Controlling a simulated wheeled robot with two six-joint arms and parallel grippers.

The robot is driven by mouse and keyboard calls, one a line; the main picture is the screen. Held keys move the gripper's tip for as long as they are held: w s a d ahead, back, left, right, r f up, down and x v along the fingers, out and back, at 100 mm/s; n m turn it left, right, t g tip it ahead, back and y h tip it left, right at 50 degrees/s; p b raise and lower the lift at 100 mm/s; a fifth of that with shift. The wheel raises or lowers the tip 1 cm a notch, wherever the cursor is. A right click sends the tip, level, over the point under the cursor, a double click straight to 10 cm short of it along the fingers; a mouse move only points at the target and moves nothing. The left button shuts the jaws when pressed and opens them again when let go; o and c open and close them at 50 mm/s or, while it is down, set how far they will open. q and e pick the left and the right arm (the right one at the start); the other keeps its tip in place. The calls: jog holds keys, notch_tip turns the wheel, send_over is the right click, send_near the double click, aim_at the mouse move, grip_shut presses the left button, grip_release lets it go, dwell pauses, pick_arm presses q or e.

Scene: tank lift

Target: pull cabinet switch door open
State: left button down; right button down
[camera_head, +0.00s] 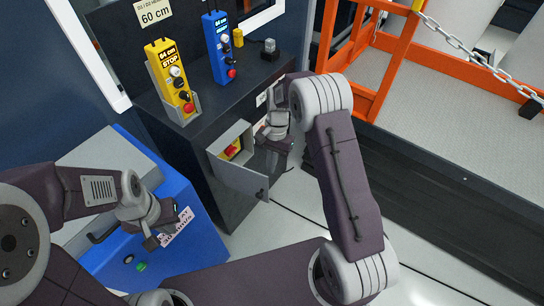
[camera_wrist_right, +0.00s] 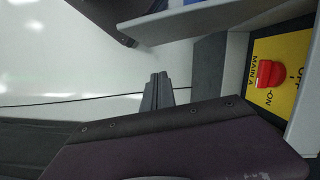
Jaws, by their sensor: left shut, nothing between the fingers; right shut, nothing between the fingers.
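The cabinet switch door (camera_head: 240,178) is a small grey panel on the dark cabinet's front. It stands swung out from its box. Inside, a red rotary switch (camera_head: 231,150) on a yellow plate shows; in the right wrist view the red knob (camera_wrist_right: 267,74) and yellow plate are plainly exposed. My right gripper (camera_head: 273,163) is shut and empty, just right of the door in the head view; contact cannot be told. Its closed fingers (camera_wrist_right: 157,90) point towards the floor area in the wrist view. My left gripper (camera_head: 151,242) is shut and empty over the blue box.
The dark cabinet (camera_head: 232,95) carries a yellow pendant (camera_head: 170,80) and a blue pendant (camera_head: 219,48). A blue box (camera_head: 185,245) stands at lower left. An orange-railed platform (camera_head: 450,120) with a chain is at right. Light floor lies open below the door.

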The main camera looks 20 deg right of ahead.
aim_at(260, 193)
jog(key=s+a, duration=0.1)
jog(key=s+a+f, duration=0.1)
jog(key=s+a, duration=0.1)
jog(key=shift+s+f, duration=0.35)
jog(key=s+a+m+p, duration=0.1)
jog(key=s+a+m, duration=0.1)
jog(key=shift+s+r+p, duration=0.2)
jog(key=shift+s+p, duration=0.15)
jog(key=shift+s+a+f+m+t, duration=0.15)
jog(key=shift+s+a+m+t, duration=0.2)
jog(key=shift+m, duration=0.25)
jog(key=shift+f, duration=0.1)
